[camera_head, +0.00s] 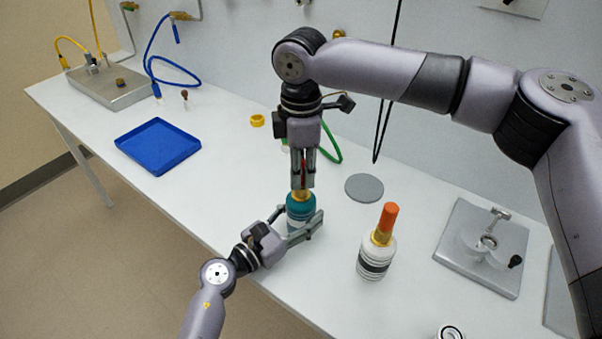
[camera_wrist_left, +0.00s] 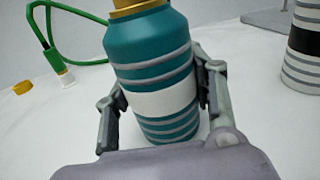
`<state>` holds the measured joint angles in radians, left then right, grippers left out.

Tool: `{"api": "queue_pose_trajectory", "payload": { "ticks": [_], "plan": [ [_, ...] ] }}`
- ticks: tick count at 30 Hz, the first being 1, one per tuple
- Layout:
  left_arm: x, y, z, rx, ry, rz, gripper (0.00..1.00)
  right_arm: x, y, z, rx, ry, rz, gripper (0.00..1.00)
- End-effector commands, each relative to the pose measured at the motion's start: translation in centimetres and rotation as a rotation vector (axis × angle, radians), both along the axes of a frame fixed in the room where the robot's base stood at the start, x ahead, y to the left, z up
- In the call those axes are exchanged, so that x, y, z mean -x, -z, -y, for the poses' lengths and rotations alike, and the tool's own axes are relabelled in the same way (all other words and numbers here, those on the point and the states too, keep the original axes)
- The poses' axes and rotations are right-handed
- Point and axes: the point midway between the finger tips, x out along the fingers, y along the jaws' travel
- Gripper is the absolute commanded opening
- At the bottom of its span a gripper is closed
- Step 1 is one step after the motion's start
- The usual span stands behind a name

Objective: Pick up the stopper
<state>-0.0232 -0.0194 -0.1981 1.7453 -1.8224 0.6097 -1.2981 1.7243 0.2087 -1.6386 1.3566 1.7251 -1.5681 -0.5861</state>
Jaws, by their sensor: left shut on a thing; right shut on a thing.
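A teal bottle (camera_head: 300,207) with a gold collar and pale bands stands near the table's front edge. My left gripper (camera_head: 306,229) is shut around its body from the front; the left wrist view shows the bottle (camera_wrist_left: 150,50) between both fingers. My right gripper (camera_head: 303,184) points down from above, directly over the bottle's neck. It is shut on a red stopper (camera_head: 304,167), mostly hidden between its fingers. I cannot tell whether the stopper still sits in the neck. The bottle's top is cut off in the left wrist view.
A white bottle with an orange top (camera_head: 376,245) stands to the right. A grey disc (camera_head: 364,188) lies behind it. A metal plate with a fixture (camera_head: 481,262) is at the right, a blue tray (camera_head: 157,146) at the left. A green hose (camera_wrist_left: 43,38) and yellow ring (camera_head: 257,120) lie behind.

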Motion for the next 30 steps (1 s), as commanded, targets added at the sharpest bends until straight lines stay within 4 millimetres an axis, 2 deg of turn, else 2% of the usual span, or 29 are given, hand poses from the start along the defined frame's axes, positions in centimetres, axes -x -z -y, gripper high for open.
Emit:
{"api": "queue_pose_trajectory", "payload": {
  "ticks": [9, 13, 24, 30],
  "plan": [
    [0.0, 0.1, 0.0, -0.001, 0.0, -0.001, 0.15, 0.0, -0.1, 0.0, 0.0, 0.0, 0.001, 0.0],
    [0.0, 0.1, 0.0, -0.001, 0.0, -0.001, 0.15, 0.0, -1.0, -0.1, -0.001, 0.0, 0.002, 0.0],
    [0.0, 0.1, 0.0, -0.001, 0.0, -0.001, 0.15, 0.0, -8.0, 0.0, -0.002, 0.0, 0.002, 0.0],
    [0.0, 0.1, 0.0, -0.001, 0.0, -0.001, 0.15, 0.0, -10.7, -0.1, -0.001, 0.0, 0.002, 0.0]
  ]
}}
